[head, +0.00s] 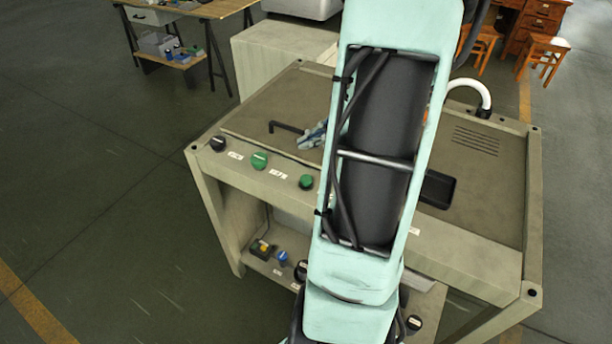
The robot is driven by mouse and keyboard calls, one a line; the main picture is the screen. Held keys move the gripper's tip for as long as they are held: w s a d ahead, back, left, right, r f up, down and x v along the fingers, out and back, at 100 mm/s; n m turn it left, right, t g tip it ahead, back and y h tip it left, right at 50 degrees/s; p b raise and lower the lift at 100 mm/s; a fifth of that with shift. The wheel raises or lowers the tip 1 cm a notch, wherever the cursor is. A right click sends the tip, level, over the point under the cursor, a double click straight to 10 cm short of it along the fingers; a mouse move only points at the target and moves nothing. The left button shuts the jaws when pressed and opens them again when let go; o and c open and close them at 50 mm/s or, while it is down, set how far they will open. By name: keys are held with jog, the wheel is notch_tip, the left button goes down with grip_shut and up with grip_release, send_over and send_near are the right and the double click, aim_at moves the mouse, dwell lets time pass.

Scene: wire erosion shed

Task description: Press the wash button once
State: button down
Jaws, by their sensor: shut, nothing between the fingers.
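A beige machine cabinet (469,257) fills the middle of the head view. Along its front edge, left of my arm, sit a black knob (218,143), a green button (260,160) and a second green button (306,182). The small white labels are too small to read, so I cannot tell which control is the wash button. On the lower level are a blue control (282,257), a small yellow-and-black box (262,248) and a black knob (414,322). My pale green arm covers the middle of the front edge. My gripper is not visible.
On the cabinet top are a dark handle (287,127), a bluish crumpled item (313,136), a black tray (437,189) and a white hose (488,96). A workbench (216,8) and wooden stools (543,52) stand behind. The floor at left is clear.

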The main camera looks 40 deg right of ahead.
aim_at(309, 179)
jog(key=shift+f, duration=0.1)
notch_tip(309, 179, down, 9)
jog(key=b, duration=0.6)
jog(key=shift+r+b, duration=0.2)
jog(key=shift+b, duration=0.2)
dwell(0.8)
jog(key=shift+f+b, duration=0.45)
jog(key=shift+b, duration=0.05)
jog(key=shift+f+b, duration=0.5)
jog(key=shift+f, duration=0.05)
dwell(0.6)
jog(key=shift+r, duration=0.1)
jog(key=shift+r+p, duration=0.7)
jog(key=shift+r, duration=0.2)
